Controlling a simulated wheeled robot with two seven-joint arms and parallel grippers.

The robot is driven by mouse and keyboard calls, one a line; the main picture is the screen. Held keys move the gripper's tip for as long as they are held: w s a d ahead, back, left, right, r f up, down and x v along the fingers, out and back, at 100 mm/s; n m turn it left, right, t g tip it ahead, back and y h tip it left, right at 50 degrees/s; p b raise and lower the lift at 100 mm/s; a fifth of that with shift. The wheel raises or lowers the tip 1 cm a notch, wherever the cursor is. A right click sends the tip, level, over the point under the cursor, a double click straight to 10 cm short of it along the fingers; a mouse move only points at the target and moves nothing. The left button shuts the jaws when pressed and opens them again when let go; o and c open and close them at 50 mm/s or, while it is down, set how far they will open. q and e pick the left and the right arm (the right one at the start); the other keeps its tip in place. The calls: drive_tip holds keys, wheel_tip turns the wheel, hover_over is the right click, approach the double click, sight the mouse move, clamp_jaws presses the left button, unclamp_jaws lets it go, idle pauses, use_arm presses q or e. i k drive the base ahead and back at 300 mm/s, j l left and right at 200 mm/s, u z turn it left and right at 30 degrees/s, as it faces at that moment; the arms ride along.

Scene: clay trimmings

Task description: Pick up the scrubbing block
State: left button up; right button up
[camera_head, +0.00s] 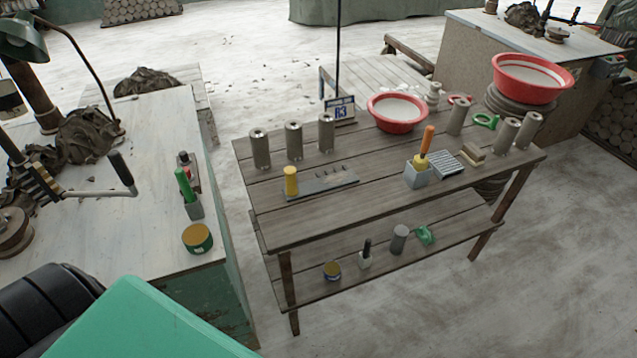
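A small tan block with a darker underside (472,154) lies on the right part of the slatted wooden table (330,212); it looks like the scrubbing block. It sits right of a grey ribbed piece (447,163) and left of grey cylinders, with its top uncovered. Neither of my grippers shows in the head view.
Around the block stand a grey holder with an orange-handled tool (418,174), grey cylinders (507,134), a green ring-like item (487,121) and a red basin (397,113). The table's front middle is bare. A cluttered bench (130,220) stands left, across a floor gap.

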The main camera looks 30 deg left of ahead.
sight(470, 153)
drive_tip(key=i+l+u, duration=0.2)
drive_tip(key=i, duration=0.25)
drive_tip(key=i+l+u, duration=0.2)
drive_tip(key=i, duration=0.2)
drive_tip(key=i+l+u, duration=0.15)
drive_tip(key=i, duration=0.3)
